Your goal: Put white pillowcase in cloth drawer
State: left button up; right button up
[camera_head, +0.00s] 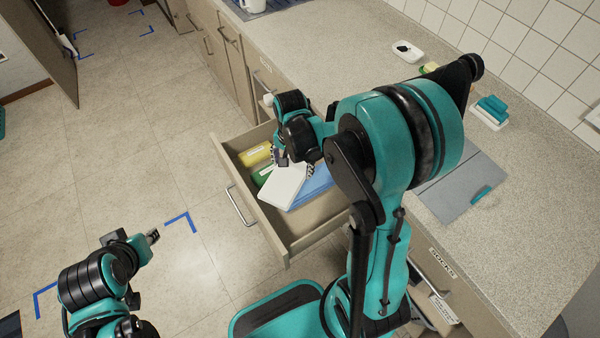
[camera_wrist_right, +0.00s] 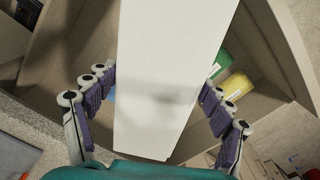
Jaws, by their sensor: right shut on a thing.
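The white pillowcase (camera_head: 284,188) is a flat folded white block in my right gripper (camera_head: 281,160), over the open drawer (camera_head: 272,226). In the right wrist view the pillowcase (camera_wrist_right: 165,85) fills the middle between the purple-padded fingers of my right gripper (camera_wrist_right: 155,105). Below it in the drawer lie a blue folded cloth (camera_head: 314,188), a yellow one (camera_head: 257,154) and a green one (camera_head: 262,174). I cannot tell whether the pillowcase touches them. My left gripper (camera_head: 152,237) is away from the drawer, above the floor at lower left; its opening is unclear.
The counter (camera_head: 400,110) runs above the drawer, with a grey mat (camera_head: 455,185), teal items (camera_head: 491,108) and a white dish (camera_head: 407,51). A lower drawer labelled "socks" (camera_head: 437,268) stands partly open at lower right.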

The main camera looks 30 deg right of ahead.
aim_at(321, 181)
jog(key=m, duration=0.2)
jog(key=d+m, duration=0.1)
jog(key=s+d+m, duration=0.1)
jog(key=m, duration=0.1)
jog(key=shift+d+r+m, duration=0.25)
jog(key=shift+r+m, duration=0.05)
jog(key=shift+r, duration=0.05)
jog(key=shift+d+f, duration=0.1)
jog(key=shift+f, duration=0.15)
jog(key=shift+m, duration=0.3)
notch_tip(321, 181, down, 14)
jog(key=b, duration=0.6)
jog(key=d, duration=0.3)
jog(key=shift+w+d+r, duration=0.15)
jog(key=shift+d+r, duration=0.2)
jog(key=shift+d, duration=0.05)
jog(key=shift+d+b, duration=0.3)
jog(key=shift+d, duration=0.15)
jog(key=d, duration=0.1)
jog(key=d+f+b, duration=0.1)
jog(key=d, duration=0.1)
jog(key=shift+w+d+b, duration=0.15)
jog(key=shift+d+b, duration=0.05)
jog(key=shift+b, duration=0.1)
jog(key=shift+f, duration=0.2)
jog(key=shift+a+r, duration=0.1)
jog(key=shift+r, duration=0.05)
